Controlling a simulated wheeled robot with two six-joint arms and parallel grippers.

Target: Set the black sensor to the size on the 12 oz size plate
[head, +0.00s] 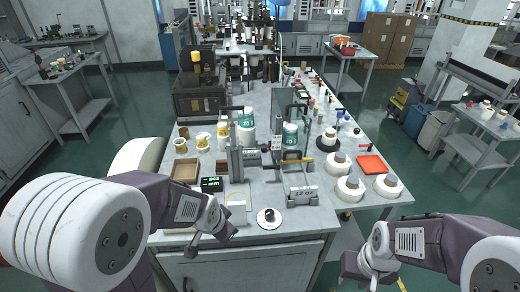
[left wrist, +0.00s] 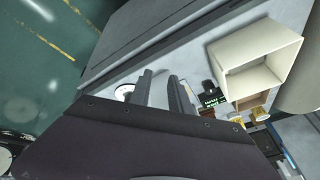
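A grey size plate (head: 298,196) marked "12 oz" sits on the bench's near part, at the foot of a grey upright frame (head: 294,165). A black box with green digits (head: 212,184) stands left of it; it also shows in the left wrist view (left wrist: 211,101). A black knob on a white round dial (head: 269,217) is at the bench's front edge. I cannot tell which dark part is the black sensor. My left gripper (left wrist: 160,88) is open and empty near the front edge, left of the dial. My right gripper (head: 358,268) is low, right of the bench, its fingers unclear.
A tan tray (head: 186,170) stands at the bench's left. White rolls (head: 349,188) and an orange tray (head: 372,163) are at the right. Cups (head: 203,141) and a dark machine (head: 195,100) stand farther back.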

